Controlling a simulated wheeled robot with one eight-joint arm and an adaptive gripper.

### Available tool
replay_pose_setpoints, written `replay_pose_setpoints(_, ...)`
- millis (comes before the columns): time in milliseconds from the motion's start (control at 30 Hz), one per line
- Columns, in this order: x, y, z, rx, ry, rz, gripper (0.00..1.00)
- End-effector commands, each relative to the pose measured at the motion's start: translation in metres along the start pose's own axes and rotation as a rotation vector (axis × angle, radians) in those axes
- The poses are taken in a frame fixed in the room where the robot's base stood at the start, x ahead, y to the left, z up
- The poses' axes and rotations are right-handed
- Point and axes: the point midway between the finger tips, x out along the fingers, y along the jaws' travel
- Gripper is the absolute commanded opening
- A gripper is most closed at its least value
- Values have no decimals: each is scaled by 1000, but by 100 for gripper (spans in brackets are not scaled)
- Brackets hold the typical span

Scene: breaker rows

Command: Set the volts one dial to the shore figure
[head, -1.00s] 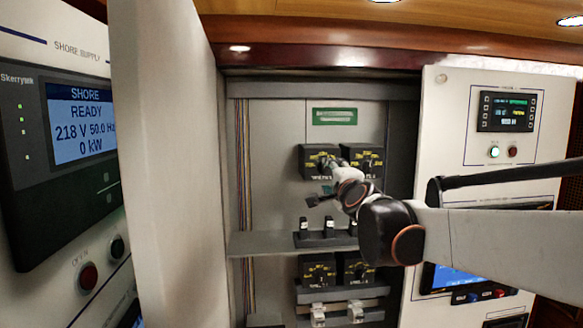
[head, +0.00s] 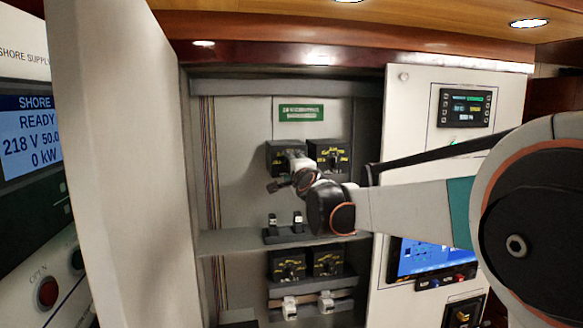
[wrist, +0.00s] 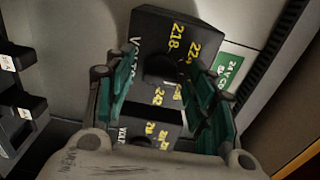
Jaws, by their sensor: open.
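The shore figure reads 218 V on the shore supply screen (head: 28,135) at the left of the head view, under SHORE READY. Two black dial boxes with yellow figures sit side by side in the open cabinet, the left box (head: 277,152) and the right box (head: 331,156). In the wrist view, a black box (wrist: 150,22) marked VOLTS, with 218 beside its dark round knob, lies ahead of my gripper (wrist: 168,78). My gripper is open, its green-padded fingers either side of that knob. Contact and the knob's exact setting are unclear.
A grey shelf (head: 225,241) with small black switches (head: 298,222) lies below, and more dial boxes (head: 288,267) sit under it. The open cabinet door (head: 130,160) stands left. A green sign (head: 301,111) is above the boxes.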

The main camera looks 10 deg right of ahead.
Motion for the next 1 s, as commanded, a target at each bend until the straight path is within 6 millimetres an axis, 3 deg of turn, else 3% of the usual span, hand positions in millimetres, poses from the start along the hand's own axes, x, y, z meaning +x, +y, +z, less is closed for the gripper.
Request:
replay_pose_setpoints(33, 0, 0, 0, 0, 0, 0, 44)
replay_pose_setpoints(200, 0, 0, 0, 0, 0, 0, 7)
replay_pose_setpoints(667, 0, 1, 0, -68, 0, 0, 6)
replay_pose_setpoints(1000, 0, 3, 0, -327, -1, 1, 6)
